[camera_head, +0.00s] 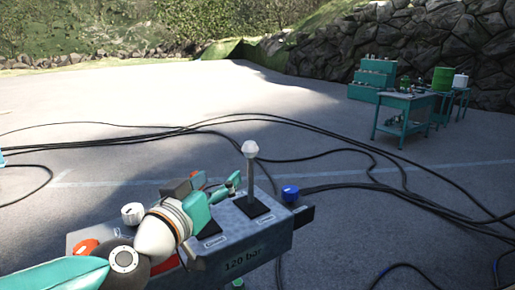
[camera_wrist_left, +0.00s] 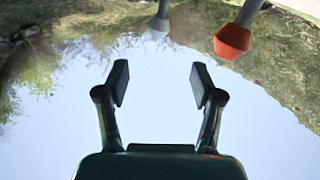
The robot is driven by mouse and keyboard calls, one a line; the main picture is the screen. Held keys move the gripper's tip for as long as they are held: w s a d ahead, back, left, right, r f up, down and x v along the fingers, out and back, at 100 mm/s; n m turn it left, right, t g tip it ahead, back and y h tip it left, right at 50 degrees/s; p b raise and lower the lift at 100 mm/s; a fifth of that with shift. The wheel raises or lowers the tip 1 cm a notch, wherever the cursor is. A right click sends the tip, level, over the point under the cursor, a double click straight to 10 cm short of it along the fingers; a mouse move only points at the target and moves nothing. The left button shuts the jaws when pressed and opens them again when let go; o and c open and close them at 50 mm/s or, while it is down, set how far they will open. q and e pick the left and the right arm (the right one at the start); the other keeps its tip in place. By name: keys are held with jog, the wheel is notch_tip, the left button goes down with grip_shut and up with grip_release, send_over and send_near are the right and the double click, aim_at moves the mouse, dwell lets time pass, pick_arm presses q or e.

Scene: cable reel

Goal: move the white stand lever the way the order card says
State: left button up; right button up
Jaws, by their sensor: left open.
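A tall lever with a pale, whitish knob (camera_head: 250,148) stands upright from a dark slot on the grey control box (camera_head: 240,245) in the head view. A second white knob (camera_head: 132,213) and a red knob (camera_head: 85,247) sit farther left; my arm partly hides that side of the box. My left gripper (camera_head: 215,187) is above the box, left of the tall lever, apart from it. In the left wrist view its jaws (camera_wrist_left: 158,82) are open and empty. A whitish knob (camera_wrist_left: 158,27) and an orange-red knob (camera_wrist_left: 235,40) show beyond them. No order card is readable.
Black cables (camera_head: 330,140) lie across the paved ground. The middle of the paving is open.

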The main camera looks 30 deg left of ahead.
aim_at(246, 153)
pick_arm(q)
jog(key=x, duration=1.6)
jog(key=shift+w+d, duration=0.1)
grip_shut()
